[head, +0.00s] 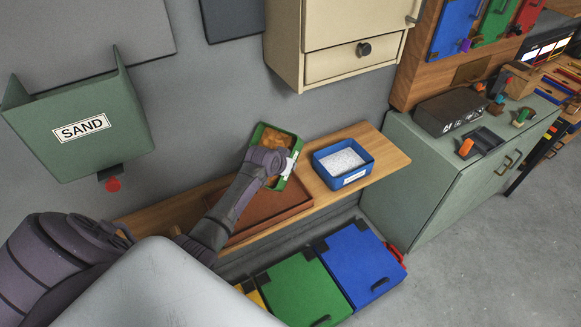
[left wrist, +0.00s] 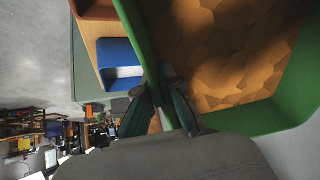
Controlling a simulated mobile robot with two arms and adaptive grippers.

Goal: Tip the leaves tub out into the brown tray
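The green leaves tub (head: 292,137) holds orange-brown leaves (head: 273,139) and is at the back of the shelf, over or behind the far part of the brown tray (head: 268,213). How high it is, and whether it is tilted, I cannot tell. My left gripper (head: 272,160) is at the tub's near side. In the left wrist view its fingers (left wrist: 165,98) sit on both sides of the tub's green wall (left wrist: 141,38), with leaves (left wrist: 225,50) spread inside. The arm hides part of the tray. My right gripper is not in view.
A blue tub (head: 325,172) of white material stands right of the tray on the wooden shelf (head: 385,158). A green SAND bin (head: 110,140) hangs on the left wall. A cream cabinet (head: 335,35) hangs above. Green (head: 300,290) and blue (head: 358,265) lidded boxes sit below.

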